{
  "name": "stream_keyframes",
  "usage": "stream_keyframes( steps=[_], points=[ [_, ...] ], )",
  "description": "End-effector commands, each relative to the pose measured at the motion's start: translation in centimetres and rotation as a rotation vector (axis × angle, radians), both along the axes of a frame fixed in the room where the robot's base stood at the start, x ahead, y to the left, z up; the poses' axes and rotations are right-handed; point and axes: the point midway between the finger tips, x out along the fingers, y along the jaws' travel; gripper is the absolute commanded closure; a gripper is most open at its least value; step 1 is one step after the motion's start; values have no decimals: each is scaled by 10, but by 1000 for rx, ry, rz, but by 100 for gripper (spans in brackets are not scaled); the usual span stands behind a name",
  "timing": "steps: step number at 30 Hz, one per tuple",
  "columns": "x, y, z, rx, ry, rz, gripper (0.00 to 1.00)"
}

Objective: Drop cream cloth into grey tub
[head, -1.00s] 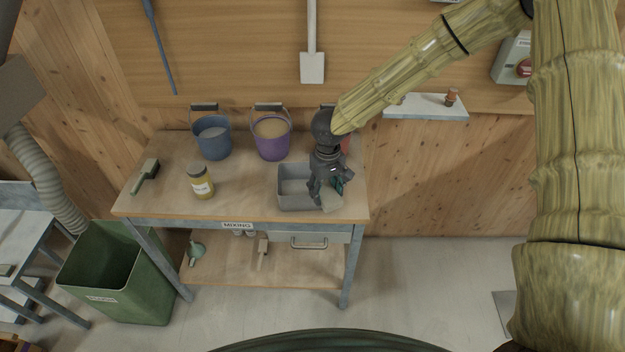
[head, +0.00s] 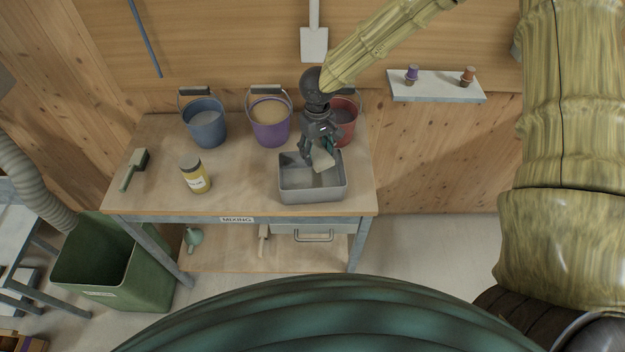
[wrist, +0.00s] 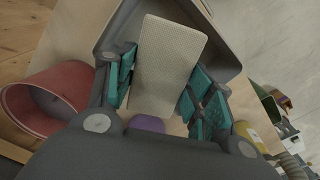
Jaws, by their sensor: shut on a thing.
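The cream cloth (head: 323,158) hangs from my gripper (head: 318,153) over the grey tub (head: 313,196). In the wrist view the cloth (wrist: 168,62) is a pale, textured, roughly rectangular piece between the teal finger pads of my gripper (wrist: 160,85), which is shut on it. The grey tub (wrist: 226,66) shows behind and around the cloth there. In the head view the cloth lies within the outline of the tub's opening. I cannot tell whether its lower edge touches the tub floor.
On the bench (head: 150,190) stand a blue bucket (head: 206,128), a purple bucket (head: 270,128), a red bucket (head: 346,128) close behind my gripper, a yellow jar (head: 196,180) and a brush (head: 134,168). A green bin (head: 120,275) stands on the floor at left. A wall shelf (head: 435,92) is at right.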

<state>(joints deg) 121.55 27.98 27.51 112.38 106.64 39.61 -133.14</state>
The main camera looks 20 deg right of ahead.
Motion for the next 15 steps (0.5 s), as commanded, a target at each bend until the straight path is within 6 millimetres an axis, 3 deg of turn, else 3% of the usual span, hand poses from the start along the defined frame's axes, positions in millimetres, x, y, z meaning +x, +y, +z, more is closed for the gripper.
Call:
stream_keyframes(
  steps=[6,15],
  points=[
    [0,0,-27,0,0,0,70],
    [1,1,-44,-1,-1,2,70]
  ],
)
